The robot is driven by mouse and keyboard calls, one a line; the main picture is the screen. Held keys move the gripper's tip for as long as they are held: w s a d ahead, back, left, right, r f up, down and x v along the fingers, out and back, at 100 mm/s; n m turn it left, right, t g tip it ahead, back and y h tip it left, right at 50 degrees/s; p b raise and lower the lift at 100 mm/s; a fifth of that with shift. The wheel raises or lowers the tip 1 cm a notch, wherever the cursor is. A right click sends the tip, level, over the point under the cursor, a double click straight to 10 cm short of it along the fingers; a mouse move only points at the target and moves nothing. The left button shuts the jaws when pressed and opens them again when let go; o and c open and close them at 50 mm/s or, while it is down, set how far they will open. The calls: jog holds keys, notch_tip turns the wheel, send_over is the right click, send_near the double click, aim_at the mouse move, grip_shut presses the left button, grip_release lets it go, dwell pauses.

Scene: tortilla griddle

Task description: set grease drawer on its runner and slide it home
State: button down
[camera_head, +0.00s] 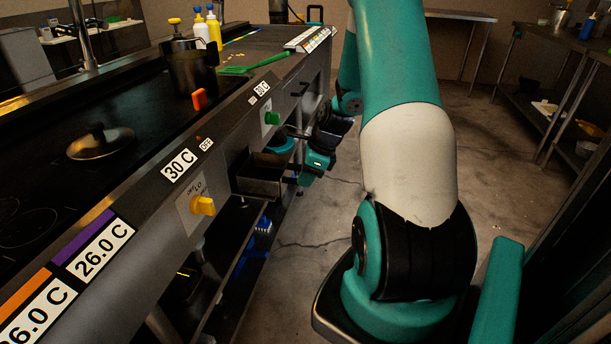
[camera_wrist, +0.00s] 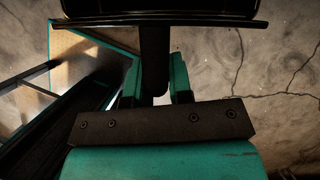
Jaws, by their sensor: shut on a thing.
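The grease drawer (camera_head: 260,178) is a dark open-topped box in the head view, at the front of the griddle counter below the green knob. It sticks out from the counter front; I cannot tell whether it rests on its runner, which is hidden. My gripper (camera_head: 297,171) is at the drawer's right side in the head view. In the wrist view my gripper (camera_wrist: 156,88) is shut on the drawer's dark handle bar (camera_wrist: 155,55). The drawer's black front (camera_wrist: 160,20) crosses the top of that view.
The counter front (camera_head: 225,155) carries a green knob (camera_head: 272,118) and a yellow knob (camera_head: 203,206). A lower shelf (camera_head: 245,245) with blue items lies under it. On top stand a dark pot (camera_head: 190,68) and a lid (camera_head: 100,143). The concrete floor (camera_head: 310,225) is clear.

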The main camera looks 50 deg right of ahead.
jog(key=shift+f, duration=0.1)
jog(key=c, duration=1.5)
grip_release()
jog(key=shift+f, duration=0.1)
jog(key=o, duration=0.5)
jog(key=shift+f+b, duration=0.15)
jog(key=shift+b, duration=0.3)
